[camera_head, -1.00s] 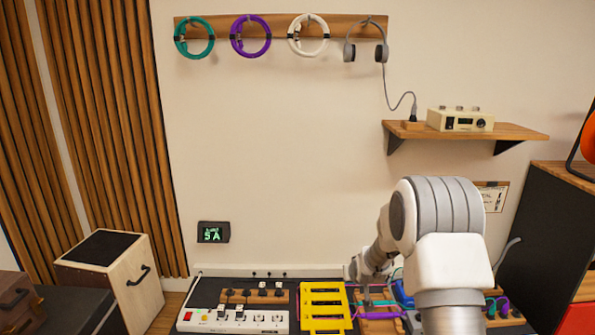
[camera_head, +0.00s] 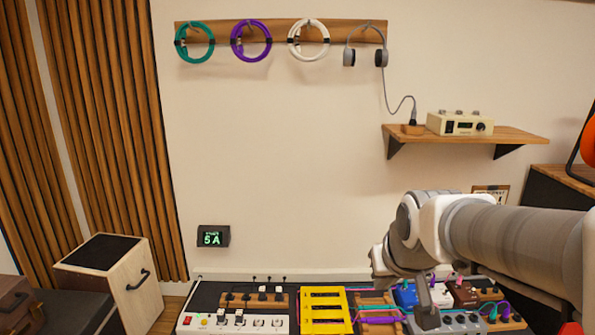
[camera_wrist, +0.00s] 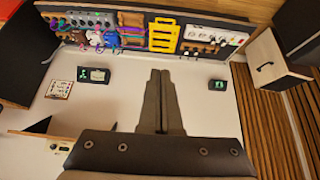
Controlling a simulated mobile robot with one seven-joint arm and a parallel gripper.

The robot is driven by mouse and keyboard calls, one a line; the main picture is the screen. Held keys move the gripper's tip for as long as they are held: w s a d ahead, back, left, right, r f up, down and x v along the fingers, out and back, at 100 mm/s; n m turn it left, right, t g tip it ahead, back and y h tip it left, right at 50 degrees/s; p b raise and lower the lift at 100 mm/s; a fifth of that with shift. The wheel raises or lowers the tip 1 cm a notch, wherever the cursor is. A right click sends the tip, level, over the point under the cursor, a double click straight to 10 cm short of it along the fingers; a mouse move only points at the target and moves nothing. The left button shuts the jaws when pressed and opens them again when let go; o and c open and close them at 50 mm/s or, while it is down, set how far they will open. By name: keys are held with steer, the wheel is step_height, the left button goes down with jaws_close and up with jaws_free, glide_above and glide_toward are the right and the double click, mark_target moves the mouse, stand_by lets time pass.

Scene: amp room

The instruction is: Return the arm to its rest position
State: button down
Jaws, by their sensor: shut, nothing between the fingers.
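My arm (camera_head: 500,240) reaches in from the right edge in the head view and bends at a grey and white joint above the right part of the board. In the wrist view my gripper (camera_wrist: 160,74) shows its two long dark fingers closed together, with nothing between them. The fingers point toward the board (camera_wrist: 255,22) along the top of that view, and I see no contact. In the head view I cannot make out the fingertips clearly against the arm and the board.
The board carries a white power strip (camera_head: 233,321), a yellow rack (camera_head: 325,309) and several pedals with cables. A wall shelf (camera_head: 520,133) holds a cream device (camera_head: 460,123). Coiled cables and headphones (camera_head: 366,57) hang above. The wall's middle is clear. A dark cabinet stands right.

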steer(key=s+g, duration=0.1)
steer(key=s, duration=1.5)
step_height(320, 180, up, 27)
steer(key=p, duration=2.7)
steer(key=shift+w+a+r, duration=0.15)
steer(key=shift+w+a, duration=0.1)
steer(key=shift+w, duration=0.2)
